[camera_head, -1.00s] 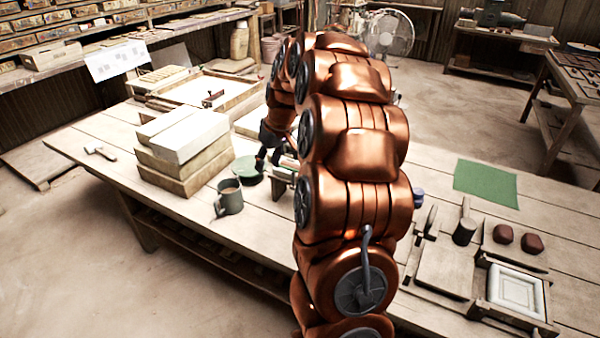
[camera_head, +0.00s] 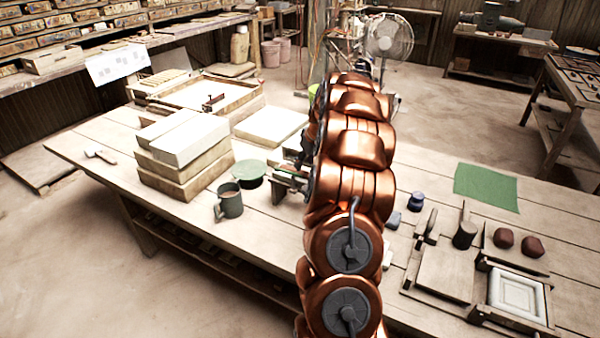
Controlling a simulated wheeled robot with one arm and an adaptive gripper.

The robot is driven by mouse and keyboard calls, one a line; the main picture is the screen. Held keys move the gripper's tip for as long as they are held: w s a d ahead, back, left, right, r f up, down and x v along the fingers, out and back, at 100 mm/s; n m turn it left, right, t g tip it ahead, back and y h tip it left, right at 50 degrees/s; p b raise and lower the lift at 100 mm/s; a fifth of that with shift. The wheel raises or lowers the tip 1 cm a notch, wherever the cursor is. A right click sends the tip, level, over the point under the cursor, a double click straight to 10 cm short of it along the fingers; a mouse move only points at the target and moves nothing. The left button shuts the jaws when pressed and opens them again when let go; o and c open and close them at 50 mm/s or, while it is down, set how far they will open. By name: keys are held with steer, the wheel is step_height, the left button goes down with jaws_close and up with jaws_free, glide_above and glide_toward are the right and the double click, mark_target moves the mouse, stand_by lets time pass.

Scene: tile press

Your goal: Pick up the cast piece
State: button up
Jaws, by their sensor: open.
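A pale, square cast piece with a raised border (camera_head: 517,293) lies face up in a wooden frame (camera_head: 549,303) at the lower right of the table. I take this to be the cast piece. My copper arm rises through the middle of the picture, well to the left of it. My gripper (camera_head: 303,157) shows only as dark parts at the arm's left edge, above the table's middle. The arm hides most of it. It is open and far from the cast piece, and I see nothing held in it.
Left of the arm stand a grey mug (camera_head: 229,203), a green round lid (camera_head: 250,173) and stacked pale blocks (camera_head: 183,160). To the right are a green cloth (camera_head: 486,186), a dark cylindrical tool (camera_head: 464,235) and two brown lumps (camera_head: 518,242).

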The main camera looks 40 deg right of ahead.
mark_target(301, 171)
steer(key=p+x, duration=0.1)
steer(key=x, duration=0.3)
steer(key=shift+f, duration=0.1)
jaws_close()
